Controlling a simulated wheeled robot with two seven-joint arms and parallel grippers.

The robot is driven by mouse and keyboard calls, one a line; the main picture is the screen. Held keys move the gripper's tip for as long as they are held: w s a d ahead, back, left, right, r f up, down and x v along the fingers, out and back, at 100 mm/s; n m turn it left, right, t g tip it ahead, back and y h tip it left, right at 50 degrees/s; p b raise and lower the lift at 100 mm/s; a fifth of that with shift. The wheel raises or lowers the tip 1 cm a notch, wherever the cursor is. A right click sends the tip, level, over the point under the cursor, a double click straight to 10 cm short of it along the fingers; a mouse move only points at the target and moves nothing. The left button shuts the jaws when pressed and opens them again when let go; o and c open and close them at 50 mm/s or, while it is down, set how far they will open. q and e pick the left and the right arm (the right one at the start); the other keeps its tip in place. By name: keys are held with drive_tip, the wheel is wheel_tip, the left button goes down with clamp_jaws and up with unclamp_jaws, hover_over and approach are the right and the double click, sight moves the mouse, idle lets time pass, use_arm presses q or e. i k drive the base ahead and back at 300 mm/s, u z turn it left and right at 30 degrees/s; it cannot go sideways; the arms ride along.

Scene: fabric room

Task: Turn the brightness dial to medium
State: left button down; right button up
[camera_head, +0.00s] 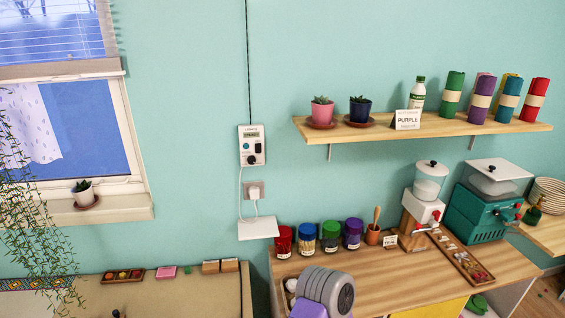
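A white control panel (251,146) hangs on the teal wall left of the shelf. Its top label seems to read "LAMPS", with a small greenish display below it. A round black dial (251,159) sits low on the panel, with a smaller blue knob or button and another dark control above it. The dial's marks and pointer are too small to read. A grey, rounded arm part of mine shows at the bottom middle, well below the panel. Neither gripper can be made out.
A black cord runs up from the panel, and a white cable drops to an outlet (254,190) above a small white ledge (258,229). A wooden shelf (450,134) juts out at right. Colored jars (305,238) stand on the counter below. The wall around the panel is clear.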

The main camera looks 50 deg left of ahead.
sight(252, 159)
drive_tip(key=i, duration=0.45)
drive_tip(key=u, duration=2.9)
